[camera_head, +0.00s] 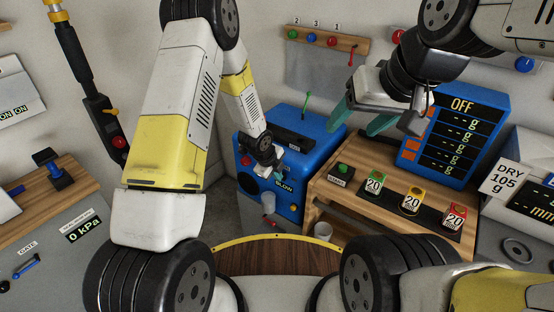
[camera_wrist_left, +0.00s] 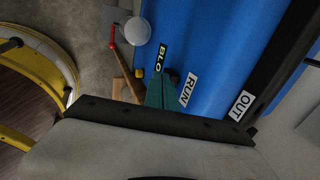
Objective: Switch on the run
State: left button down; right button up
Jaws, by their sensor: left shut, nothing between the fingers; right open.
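The blue machine (camera_head: 315,135) stands left of centre in the head view, with a label reading BLOW (camera_head: 284,186) on its front. In the left wrist view the blue machine (camera_wrist_left: 215,45) carries a RUN label (camera_wrist_left: 187,89) and an OUT label (camera_wrist_left: 240,105). My left gripper (camera_head: 278,174) is at the machine's front, its teal fingers shut and empty. In the left wrist view its fingertips (camera_wrist_left: 163,80) lie beside the RUN label, close to a small dark knob (camera_wrist_left: 174,74); I cannot tell whether they touch. My right gripper (camera_head: 362,122) is open and empty, above the wooden bench.
The wooden bench (camera_head: 330,185) holds a green START button (camera_head: 344,169) and blocks marked 20. A blue display (camera_head: 462,140) reading OFF stands behind. A green-tipped lever (camera_head: 306,105) rises from the machine's top.

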pick_arm(q)
jog(key=shift+w+d+r+g+y, duration=0.15)
jog(key=shift+w+d+g+y, duration=0.15)
jog(key=shift+w+d+g, duration=0.1)
jog(key=shift+r, duration=0.8)
jog(key=shift+a, duration=0.1)
